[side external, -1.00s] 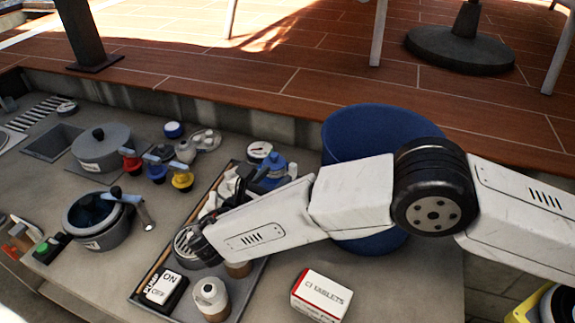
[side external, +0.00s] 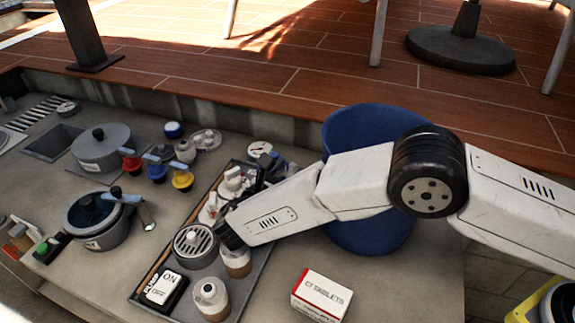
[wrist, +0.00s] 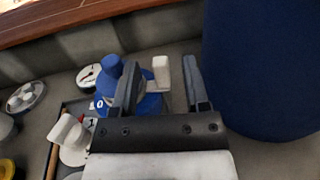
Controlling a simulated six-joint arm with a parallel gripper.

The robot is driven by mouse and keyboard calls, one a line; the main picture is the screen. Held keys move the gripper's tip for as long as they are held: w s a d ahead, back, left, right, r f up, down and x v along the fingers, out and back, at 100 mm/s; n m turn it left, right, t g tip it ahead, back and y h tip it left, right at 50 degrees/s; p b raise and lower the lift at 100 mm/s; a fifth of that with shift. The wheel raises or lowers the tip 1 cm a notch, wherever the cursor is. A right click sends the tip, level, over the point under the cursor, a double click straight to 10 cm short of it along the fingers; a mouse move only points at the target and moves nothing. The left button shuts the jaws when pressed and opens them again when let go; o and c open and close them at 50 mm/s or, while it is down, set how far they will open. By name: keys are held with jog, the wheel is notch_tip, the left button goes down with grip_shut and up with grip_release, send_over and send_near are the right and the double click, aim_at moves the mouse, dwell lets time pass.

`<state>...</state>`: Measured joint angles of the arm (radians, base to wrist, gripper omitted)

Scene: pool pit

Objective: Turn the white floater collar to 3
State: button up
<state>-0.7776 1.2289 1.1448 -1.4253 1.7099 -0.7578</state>
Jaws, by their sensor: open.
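A white knobbed fitting (side external: 232,182) stands on the dark tray (side external: 248,292) in the side view. A white fitting with a tilted knob (wrist: 70,137) shows at left in the wrist view, beside a small mark like a 1. I cannot tell for certain which white part is the floater collar, and no pointer setting is readable. My gripper (wrist: 160,65) is open at the far end of the tray. A white upright tab (wrist: 161,72) appears between its fingers, with no grip visible. A blue fitting (wrist: 110,78) marked 0 is close beside the left finger, partly hidden.
A large blue bin (side external: 362,236) stands close to the right of my gripper. A round gauge (side external: 259,150) is just behind. A grey grille (side external: 194,241), bottles and an ON/OFF switch (side external: 164,289) occupy the tray's near end. A tablets box (side external: 321,295) lies to the right.

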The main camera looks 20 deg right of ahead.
jog(key=shift+x, duration=1.25)
grip_shut()
jog(key=shift+a, duration=0.1)
jog(key=shift+s+a+m+g+h, duration=0.15)
jog(key=shift+m+g+h, duration=0.4)
jog(key=shift+g, duration=0.3)
jog(key=shift+s+a+m+g+h, duration=0.1)
jog(key=shift+a+m+g+h, duration=0.2)
jog(key=shift+m+g, duration=0.45)
jog(key=shift+g+h, duration=0.25)
jog(key=shift+g, duration=0.25)
